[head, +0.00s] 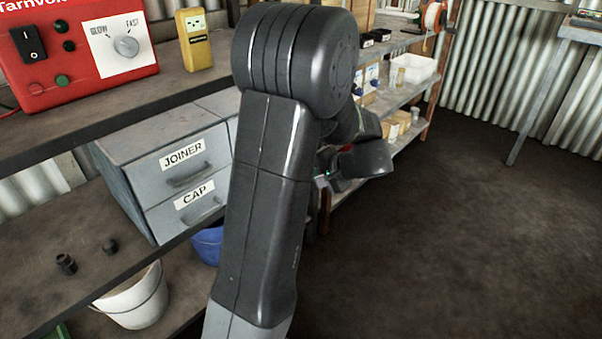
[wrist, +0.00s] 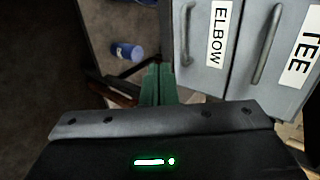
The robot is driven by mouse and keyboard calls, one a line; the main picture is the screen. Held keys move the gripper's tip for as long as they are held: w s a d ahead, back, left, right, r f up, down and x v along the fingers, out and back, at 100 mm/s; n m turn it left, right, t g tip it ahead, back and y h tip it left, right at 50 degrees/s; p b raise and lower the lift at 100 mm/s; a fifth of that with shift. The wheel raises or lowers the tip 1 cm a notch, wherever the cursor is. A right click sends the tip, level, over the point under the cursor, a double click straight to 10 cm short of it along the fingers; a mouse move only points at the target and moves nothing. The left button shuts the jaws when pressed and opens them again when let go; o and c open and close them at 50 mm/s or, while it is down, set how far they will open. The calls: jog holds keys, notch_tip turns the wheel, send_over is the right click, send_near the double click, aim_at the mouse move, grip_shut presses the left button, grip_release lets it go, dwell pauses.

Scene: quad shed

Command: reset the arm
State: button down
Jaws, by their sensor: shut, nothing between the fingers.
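My arm (head: 265,190) rises through the middle of the head view and bends away towards the shelves at the back. In the wrist view my gripper (wrist: 159,70) shows its two green fingers together, with nothing between them. Its dark body with a lit green bar fills the bottom of that view. The fingers point towards the drawer cabinet, beside the drawer marked ELBOW (wrist: 205,50); I cannot tell the gap. In the head view the fingers are hidden or too small to make out.
Drawers marked JOINER (head: 186,165) and CAP (head: 190,205) are shut, left of my arm. A red control box (head: 75,55) and yellow meter (head: 195,40) stand above. A white bucket (head: 135,298) is low left. The TEE drawer (wrist: 285,60) is shut. Floor (head: 470,230) is clear at right.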

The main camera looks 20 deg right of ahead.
jog(key=shift+p+v, duration=0.35)
jog(key=shift+v, duration=1.45)
jog(key=shift+f, duration=0.1)
